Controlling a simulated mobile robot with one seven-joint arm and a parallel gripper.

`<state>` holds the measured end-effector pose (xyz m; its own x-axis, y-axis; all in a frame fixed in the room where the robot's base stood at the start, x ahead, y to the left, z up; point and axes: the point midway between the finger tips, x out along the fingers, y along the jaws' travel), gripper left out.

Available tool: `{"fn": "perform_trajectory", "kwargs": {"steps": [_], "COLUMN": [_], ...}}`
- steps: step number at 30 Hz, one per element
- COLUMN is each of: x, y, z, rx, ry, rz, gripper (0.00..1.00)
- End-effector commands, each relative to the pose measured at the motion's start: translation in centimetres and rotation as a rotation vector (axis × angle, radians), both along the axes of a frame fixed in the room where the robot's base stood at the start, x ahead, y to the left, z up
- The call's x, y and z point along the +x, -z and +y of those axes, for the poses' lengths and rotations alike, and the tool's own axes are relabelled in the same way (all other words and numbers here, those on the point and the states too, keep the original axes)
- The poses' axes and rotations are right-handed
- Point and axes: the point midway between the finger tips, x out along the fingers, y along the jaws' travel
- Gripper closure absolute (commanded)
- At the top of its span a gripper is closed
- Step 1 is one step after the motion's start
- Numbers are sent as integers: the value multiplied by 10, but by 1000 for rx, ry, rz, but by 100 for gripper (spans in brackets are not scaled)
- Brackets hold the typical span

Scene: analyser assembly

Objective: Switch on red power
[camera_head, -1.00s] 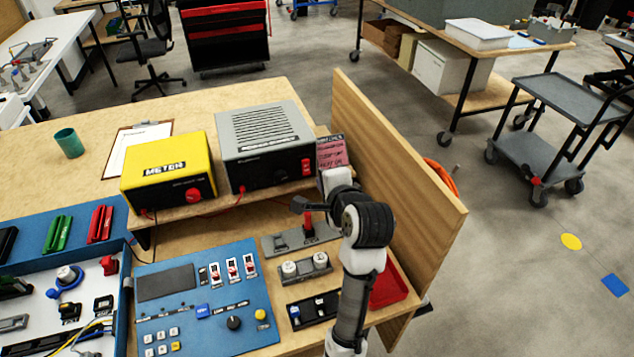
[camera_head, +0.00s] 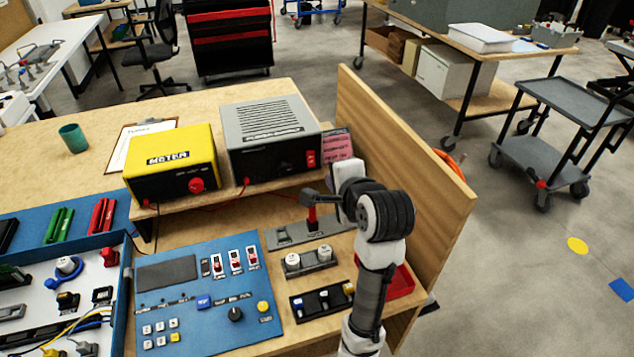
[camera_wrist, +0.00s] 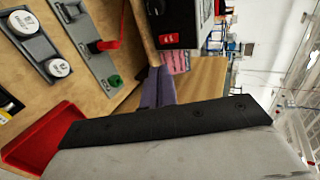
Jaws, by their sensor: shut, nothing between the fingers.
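A red rocker switch (camera_head: 311,158) sits on the black front of the grey power supply box (camera_head: 262,125), on the raised shelf. It shows in the wrist view (camera_wrist: 169,39) with white marks on it; I cannot tell its on or off position. My gripper (camera_wrist: 158,71) is shut and empty. Its purple-grey fingers point toward the box front, below and left of the switch in the wrist view, apart from it. In the head view the white hand (camera_head: 346,173) is right of and nearer than the box; the fingertips are hidden there.
A pink label (camera_head: 337,147) stands beside the box, next to a wooden side panel (camera_head: 400,150). Below are a red-stemmed lever (camera_head: 312,214), white knobs, a red tray (camera_head: 400,282) and a blue control panel (camera_head: 165,318). A yellow meter (camera_head: 170,160) stands left.

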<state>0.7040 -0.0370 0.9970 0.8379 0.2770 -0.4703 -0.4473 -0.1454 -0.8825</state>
Motion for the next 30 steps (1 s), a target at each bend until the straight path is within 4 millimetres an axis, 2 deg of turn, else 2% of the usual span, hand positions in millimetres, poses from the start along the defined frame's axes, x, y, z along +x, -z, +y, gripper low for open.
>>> {"fn": "perform_trajectory", "kwargs": {"steps": [1, 17, 23, 30], "x": [2, 9, 34, 78], "y": [6, 6, 20, 45], "z": [-2, 0, 8, 22], "rx": [-4, -6, -6, -7], "ry": [3, 3, 2, 3], "rz": [3, 15, 18, 19], "gripper": [100, 100, 100, 100]}}
